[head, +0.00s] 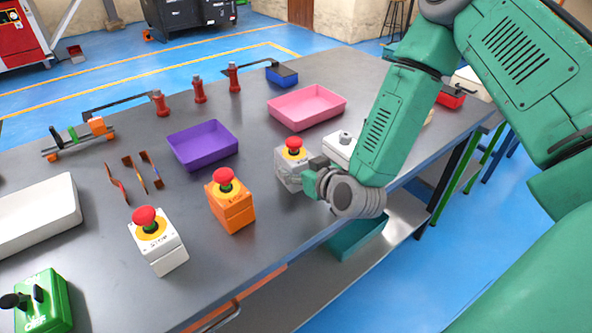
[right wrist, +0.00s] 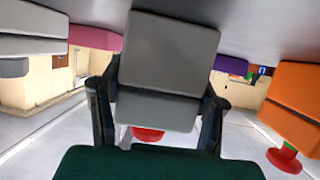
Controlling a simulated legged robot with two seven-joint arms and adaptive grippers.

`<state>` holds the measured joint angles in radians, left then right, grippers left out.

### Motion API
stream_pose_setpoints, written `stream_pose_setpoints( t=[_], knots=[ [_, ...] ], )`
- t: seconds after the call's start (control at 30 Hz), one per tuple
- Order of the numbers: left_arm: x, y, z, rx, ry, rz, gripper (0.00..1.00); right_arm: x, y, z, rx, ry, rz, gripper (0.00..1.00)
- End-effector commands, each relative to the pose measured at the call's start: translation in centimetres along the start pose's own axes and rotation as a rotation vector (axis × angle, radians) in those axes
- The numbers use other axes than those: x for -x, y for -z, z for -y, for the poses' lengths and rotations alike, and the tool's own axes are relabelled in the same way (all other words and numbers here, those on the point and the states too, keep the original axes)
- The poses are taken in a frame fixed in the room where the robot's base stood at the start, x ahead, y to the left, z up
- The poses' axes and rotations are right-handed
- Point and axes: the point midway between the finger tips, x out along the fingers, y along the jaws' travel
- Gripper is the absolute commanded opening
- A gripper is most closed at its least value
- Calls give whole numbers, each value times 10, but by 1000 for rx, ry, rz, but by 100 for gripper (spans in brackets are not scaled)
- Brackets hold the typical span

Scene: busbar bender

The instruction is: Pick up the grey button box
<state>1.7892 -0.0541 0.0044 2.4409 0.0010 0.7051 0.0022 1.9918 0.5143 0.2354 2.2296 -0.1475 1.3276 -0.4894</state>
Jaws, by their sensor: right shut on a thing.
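The grey button box (head: 289,170) with a red mushroom button on a yellow plate stands upright near the table's front edge in the head view. My right gripper (head: 306,181) comes at it from the right and is shut on its sides. In the right wrist view the grey box (right wrist: 168,62) sits between the two dark fingers of my right gripper (right wrist: 160,105), and that picture is upside down. The box seems to be on or very close to the table; I cannot tell which. My left gripper is not in view.
An orange button box (head: 231,203) stands left of the grey one, and a white button box (head: 158,241) farther left. A purple tray (head: 203,145) and a pink tray (head: 306,107) lie behind. A white box (head: 340,146) is close on the right, partly behind my arm.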

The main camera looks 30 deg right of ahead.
Motion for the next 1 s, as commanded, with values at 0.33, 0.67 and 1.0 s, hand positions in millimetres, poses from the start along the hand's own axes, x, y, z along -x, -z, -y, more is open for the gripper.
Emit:
stream_pose_setpoints(
  t=[0.33, 0.67, 1.0],
  knots=[
    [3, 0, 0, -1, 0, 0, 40, 10, 25, 7, 7, -2, -2, 19],
    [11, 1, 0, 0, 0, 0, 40, 33, 82, 4, 4, -1, -3, 19],
    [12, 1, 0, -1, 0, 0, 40, 38, 94, 4, 3, -2, 1, 19]
  ],
)
